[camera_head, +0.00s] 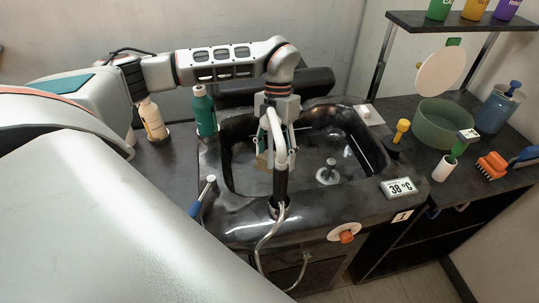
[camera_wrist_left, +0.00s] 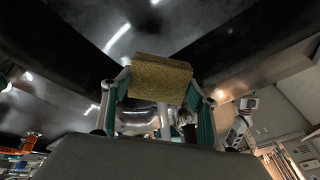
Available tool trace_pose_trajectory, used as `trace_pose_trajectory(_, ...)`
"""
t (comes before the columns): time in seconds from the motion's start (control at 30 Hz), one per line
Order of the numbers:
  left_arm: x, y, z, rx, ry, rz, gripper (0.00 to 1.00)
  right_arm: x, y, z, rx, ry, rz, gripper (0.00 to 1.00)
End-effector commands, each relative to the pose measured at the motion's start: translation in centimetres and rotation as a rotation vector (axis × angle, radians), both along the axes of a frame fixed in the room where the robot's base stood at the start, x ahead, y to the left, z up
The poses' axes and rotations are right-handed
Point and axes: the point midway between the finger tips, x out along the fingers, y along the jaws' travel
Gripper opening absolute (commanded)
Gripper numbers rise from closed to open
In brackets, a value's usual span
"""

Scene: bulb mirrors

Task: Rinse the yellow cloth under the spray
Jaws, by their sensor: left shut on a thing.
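The yellow cloth looks like a thick olive-yellow block in the left wrist view (camera_wrist_left: 160,80). A small part of it shows in the head view (camera_head: 262,161). My left gripper (camera_wrist_left: 152,95) is shut on it, with a green-padded finger on each side. In the head view the left gripper (camera_head: 268,150) is over the left part of the black basin (camera_head: 240,185), partly hidden behind the white spray tap (camera_head: 277,140). I cannot make out running water. My right gripper is not in view.
A temperature display (camera_head: 399,188) reads 38 °C on the basin's front right rim. A green bottle (camera_head: 204,112) and a cream bottle (camera_head: 153,120) stand left of the basin. A blue-handled lever (camera_head: 202,197) is at front left. A green bowl (camera_head: 443,124) and brushes stand at right.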

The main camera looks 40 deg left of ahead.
Motion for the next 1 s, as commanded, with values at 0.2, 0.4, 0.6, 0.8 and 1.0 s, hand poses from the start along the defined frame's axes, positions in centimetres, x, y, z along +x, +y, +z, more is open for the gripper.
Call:
trace_pose_trajectory(0.2,1.4,-0.9,0.0,0.000,0.000,-0.001,0.40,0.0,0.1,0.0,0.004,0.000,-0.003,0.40)
trace_pose_trajectory(0.4,2.6,-1.7,0.1,0.000,-0.001,0.000,0.40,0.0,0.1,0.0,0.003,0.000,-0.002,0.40)
trace_pose_trajectory(0.6,3.8,-2.4,0.0,0.000,0.000,0.000,0.40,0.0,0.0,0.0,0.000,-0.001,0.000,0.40)
trace_pose_trajectory(0.8,4.7,-3.0,0.1,0.000,-0.001,0.000,0.40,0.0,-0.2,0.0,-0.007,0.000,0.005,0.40)
trace_pose_trajectory(1.0,4.7,-3.0,0.0,0.001,-0.001,-0.001,0.40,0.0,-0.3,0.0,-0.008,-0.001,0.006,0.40)
